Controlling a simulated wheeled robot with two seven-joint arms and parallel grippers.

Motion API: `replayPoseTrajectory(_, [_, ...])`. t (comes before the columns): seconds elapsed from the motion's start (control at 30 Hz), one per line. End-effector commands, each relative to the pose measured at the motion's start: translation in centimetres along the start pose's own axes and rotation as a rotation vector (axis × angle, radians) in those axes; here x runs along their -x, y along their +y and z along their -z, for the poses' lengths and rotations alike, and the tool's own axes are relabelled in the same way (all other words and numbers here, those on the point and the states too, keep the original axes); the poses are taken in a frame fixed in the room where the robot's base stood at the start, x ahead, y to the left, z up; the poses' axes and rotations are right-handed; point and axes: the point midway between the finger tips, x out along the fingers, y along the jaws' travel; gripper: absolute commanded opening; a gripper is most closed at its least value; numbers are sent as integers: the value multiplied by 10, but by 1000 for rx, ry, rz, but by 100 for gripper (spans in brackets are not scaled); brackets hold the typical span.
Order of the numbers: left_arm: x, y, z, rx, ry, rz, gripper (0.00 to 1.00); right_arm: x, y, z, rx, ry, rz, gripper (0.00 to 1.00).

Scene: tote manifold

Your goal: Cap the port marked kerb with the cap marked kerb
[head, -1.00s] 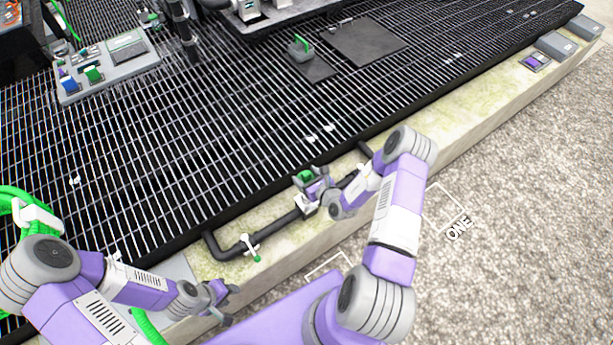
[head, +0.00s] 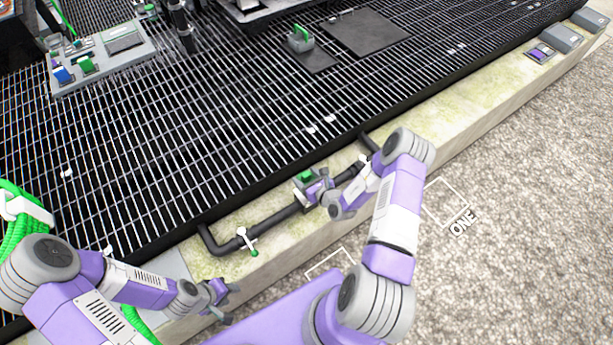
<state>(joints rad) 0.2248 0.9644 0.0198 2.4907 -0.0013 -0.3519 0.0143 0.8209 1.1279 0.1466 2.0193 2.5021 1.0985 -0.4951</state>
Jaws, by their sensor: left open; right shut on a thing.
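My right gripper (head: 317,188) is just above the black pipe (head: 275,219) along the concrete kerb. It is shut on a small grey and green piece (head: 305,176), probably a cap; no marking on it is readable. Whether the piece touches the pipe cannot be told. My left gripper (head: 226,293) is open and empty over the kerb's near left end. No port marked kerb can be read in this view.
A white lever with a green tip (head: 248,242) sits on the pipe's left part. A grey tray (head: 112,60) with blue and green pieces, and a grey block with a green handle (head: 300,40), stand on the grating. Green hose (head: 25,215) hangs at left.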

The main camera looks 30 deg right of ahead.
Motion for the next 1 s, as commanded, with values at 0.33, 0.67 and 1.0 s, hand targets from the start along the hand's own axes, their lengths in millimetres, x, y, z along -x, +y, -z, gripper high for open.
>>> replayPoseTrajectory(0.33, [-16, -6, 1, 0, 0, 0, 43, -10, 0, 24, 1, -2, -1, 33])
replayPoseTrajectory(0.67, [-25, -9, 1, 0, 0, 0, 43, -16, 0, 38, 2, -2, -1, 33])
replayPoseTrajectory(1.0, [-25, -9, 1, 0, 0, 0, 43, -16, 0, 38, 1, -2, -1, 79])
